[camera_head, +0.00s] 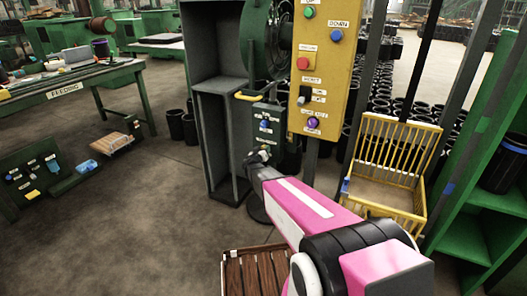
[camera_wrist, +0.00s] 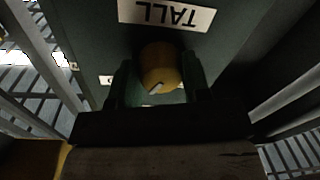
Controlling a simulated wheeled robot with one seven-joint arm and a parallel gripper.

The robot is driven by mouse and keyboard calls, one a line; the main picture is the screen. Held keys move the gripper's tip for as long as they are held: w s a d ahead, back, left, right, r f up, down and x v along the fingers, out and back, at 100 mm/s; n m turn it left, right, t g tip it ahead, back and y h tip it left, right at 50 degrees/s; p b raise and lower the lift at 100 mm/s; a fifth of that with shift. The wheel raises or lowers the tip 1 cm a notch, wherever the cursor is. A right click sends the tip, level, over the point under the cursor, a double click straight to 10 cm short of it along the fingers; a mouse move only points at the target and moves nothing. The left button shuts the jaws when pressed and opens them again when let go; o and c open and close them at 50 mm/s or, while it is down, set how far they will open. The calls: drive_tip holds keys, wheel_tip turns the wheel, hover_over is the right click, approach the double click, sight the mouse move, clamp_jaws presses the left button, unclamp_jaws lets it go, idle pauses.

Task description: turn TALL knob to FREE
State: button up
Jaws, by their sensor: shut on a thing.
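The TALL knob (camera_wrist: 160,62) is a round yellow knob with a pale pointer line slanting across its near face. It sits on a dark green panel in the wrist view, beside a white TALL label (camera_wrist: 166,14) that appears upside down. My gripper (camera_wrist: 159,80) has one dark finger on each side of the knob and is shut on it. In the head view my gripper (camera_head: 258,158) is at the lower part of a green box (camera_head: 266,118); the knob is hidden there.
A yellow control panel (camera_head: 321,75) with buttons stands just right of the green box. A yellow wire basket (camera_head: 398,140) is farther right, beside green shelving (camera_head: 465,235). A slatted wooden crate (camera_head: 232,272) lies below my arm. Open floor is on the left.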

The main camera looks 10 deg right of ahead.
drive_tip(key=n, duration=0.5)
drive_tip(key=shift+n+g, duration=0.3)
drive_tip(key=shift+n, duration=0.1)
drive_tip(key=n, duration=0.4)
drive_tip(key=shift+a, duration=0.1)
drive_tip(key=shift+n+g, duration=0.3)
drive_tip(key=shift+n, duration=0.1)
drive_tip(key=o, duration=0.9)
drive_tip(key=v, duration=1)
drive_tip(key=shift+s+a, duration=0.25)
drive_tip(key=shift+a, duration=0.05)
